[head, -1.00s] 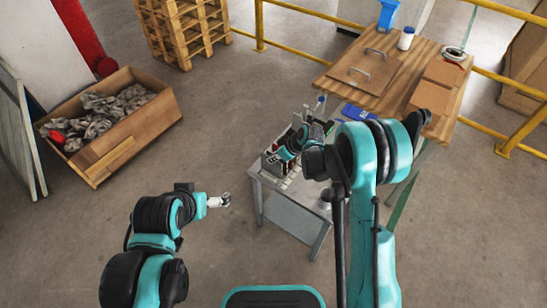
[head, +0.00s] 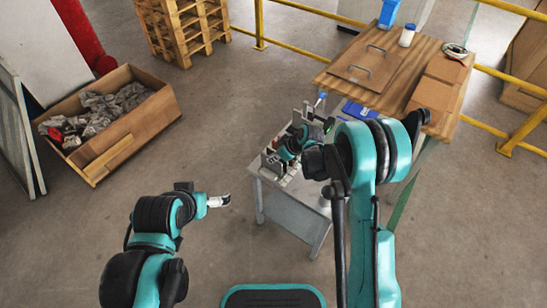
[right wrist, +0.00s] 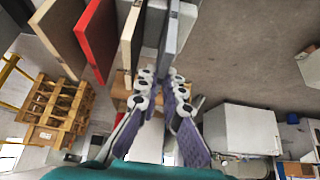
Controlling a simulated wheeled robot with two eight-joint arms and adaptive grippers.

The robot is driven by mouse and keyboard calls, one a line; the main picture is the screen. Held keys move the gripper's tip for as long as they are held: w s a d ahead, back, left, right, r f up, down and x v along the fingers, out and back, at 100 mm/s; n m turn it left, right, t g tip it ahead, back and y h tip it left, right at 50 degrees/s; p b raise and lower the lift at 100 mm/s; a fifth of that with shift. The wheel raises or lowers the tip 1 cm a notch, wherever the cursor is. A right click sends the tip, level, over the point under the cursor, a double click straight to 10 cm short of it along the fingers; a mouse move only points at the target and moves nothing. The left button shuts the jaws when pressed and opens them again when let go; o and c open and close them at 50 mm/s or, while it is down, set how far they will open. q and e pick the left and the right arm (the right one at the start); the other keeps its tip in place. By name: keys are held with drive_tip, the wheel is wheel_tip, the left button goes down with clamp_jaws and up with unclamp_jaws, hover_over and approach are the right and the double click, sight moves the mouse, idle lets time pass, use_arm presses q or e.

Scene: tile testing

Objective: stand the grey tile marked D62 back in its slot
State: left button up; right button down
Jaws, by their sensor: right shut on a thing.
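In the right wrist view, a grey tile (right wrist: 169,38) stands on edge between the fingers of my right gripper (right wrist: 163,84), which is shut on it. No D62 mark is readable. In the head view my right gripper (head: 287,148) is over the tile rack (head: 268,166) on the small grey table, and my arm hides much of both. Beside the grey tile in the wrist view are a pale tile (right wrist: 131,40), a red tile (right wrist: 95,40) and a brown one (right wrist: 60,28). The slot is not clearly visible. My left gripper (head: 218,201) hangs clear of everything; its finger opening is unclear.
The small grey table (head: 292,212) stands before a wooden workbench (head: 335,85) holding a white bottle (head: 407,36), a blue item (head: 359,110) and brown boxes (head: 445,72). A wooden crate (head: 125,140) stands on the left floor. Floor between crate and table is clear.

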drive_tip(key=c, duration=1.6)
unclamp_jaws()
drive_tip(key=v, duration=1.2)
drive_tip(key=s+d+r+m+t+h, duration=0.25)
drive_tip(key=s+d+r+m, duration=0.3)
drive_tip(key=s+r, duration=0.55)
drive_tip(key=s+d+m+h, duration=0.3)
drive_tip(key=s+d+m, duration=0.2)
drive_tip(key=s, duration=0.8)
drive_tip(key=shift+d+t, duration=0.45)
drive_tip(key=shift+d, duration=0.2)
